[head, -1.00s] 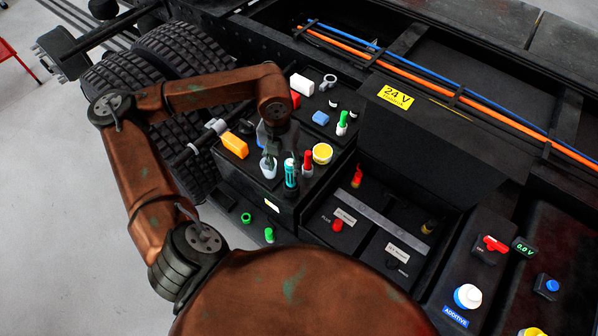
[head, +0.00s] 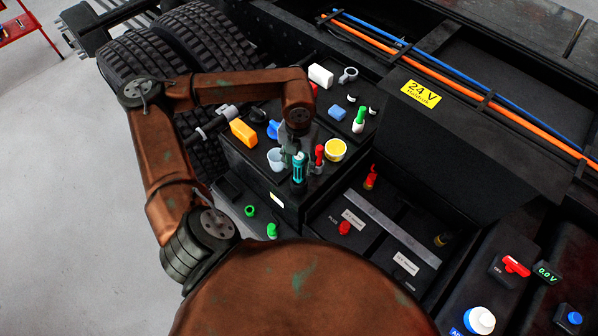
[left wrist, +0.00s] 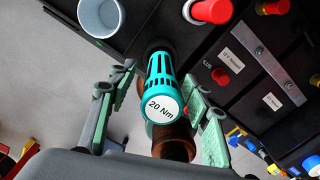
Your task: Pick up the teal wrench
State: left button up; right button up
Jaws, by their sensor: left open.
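The teal wrench (head: 299,168) stands upright at the front edge of the dark box top. In the left wrist view its ribbed teal handle (left wrist: 159,72) faces the camera, with a white end marked "20 Nm". My left gripper (left wrist: 157,78) is open, with one green-grey finger on each side of the handle and visible gaps between. In the head view my left gripper (head: 297,142) is just behind and above the wrench, partly hidden by my wrist. The wrench's lower part is hidden. My right gripper is not in view.
A pale cup (head: 275,160) stands close left of the wrench, and a red-capped item (head: 319,155) close right. A yellow-topped tub (head: 336,150) is further right. An orange block (head: 243,132) lies to the left. Black compartments with labels (head: 354,217) lie lower right.

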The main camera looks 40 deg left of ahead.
pick_arm(q)
jog(key=shift+f+p, duration=0.5)
jog(key=shift+f, duration=1.9)
jog(key=shift+w, duration=0.1)
jog(key=shift+d, duration=0.1)
jog(key=shift+c, duration=0.5)
grip_shut()
jog(key=shift+r, duration=0.1)
